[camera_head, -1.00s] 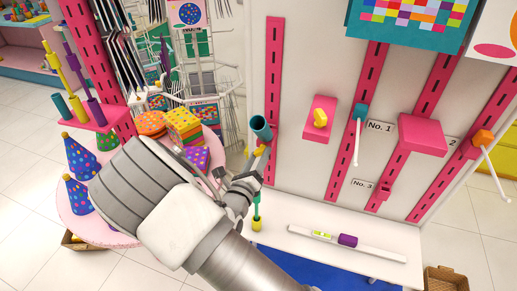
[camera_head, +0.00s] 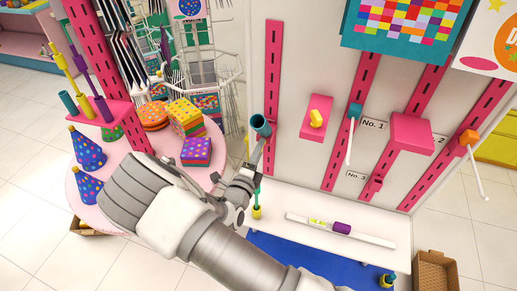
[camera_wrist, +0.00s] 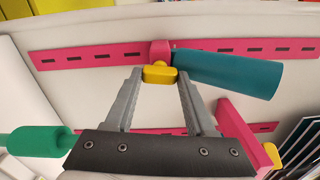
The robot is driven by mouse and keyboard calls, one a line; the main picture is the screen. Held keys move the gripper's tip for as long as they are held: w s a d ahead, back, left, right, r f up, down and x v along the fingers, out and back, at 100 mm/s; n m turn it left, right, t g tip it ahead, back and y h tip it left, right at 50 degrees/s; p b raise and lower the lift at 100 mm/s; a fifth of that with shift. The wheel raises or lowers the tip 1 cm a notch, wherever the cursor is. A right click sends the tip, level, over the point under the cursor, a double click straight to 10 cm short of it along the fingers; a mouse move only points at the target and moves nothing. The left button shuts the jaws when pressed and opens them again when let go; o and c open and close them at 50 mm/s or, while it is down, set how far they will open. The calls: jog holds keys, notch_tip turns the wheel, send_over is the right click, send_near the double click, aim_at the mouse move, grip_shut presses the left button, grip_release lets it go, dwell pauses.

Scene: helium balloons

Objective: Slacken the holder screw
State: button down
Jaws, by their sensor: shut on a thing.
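The holder is a teal tube (camera_head: 261,126) on a pink wall rail at the left of the panel. It also shows in the wrist view (camera_wrist: 228,73), joined to a small pink block (camera_wrist: 160,49). The holder screw has a yellow knob (camera_wrist: 159,74) under that block. My gripper (camera_wrist: 159,78) is shut on the yellow knob, with one grey finger on each side of it. In the head view my gripper (camera_head: 254,160) is just below the tube, and the knob is hidden there.
A pink block with another yellow knob (camera_head: 316,118) is to the right on the panel. Below is a white shelf (camera_head: 290,195) with a level (camera_head: 340,228). A round pink table (camera_head: 120,195) with party hats and boxes stands left. A cardboard box (camera_head: 435,272) is at lower right.

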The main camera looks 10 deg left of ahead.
dwell(0.4)
jog(key=shift+c, duration=1.2)
grip_release()
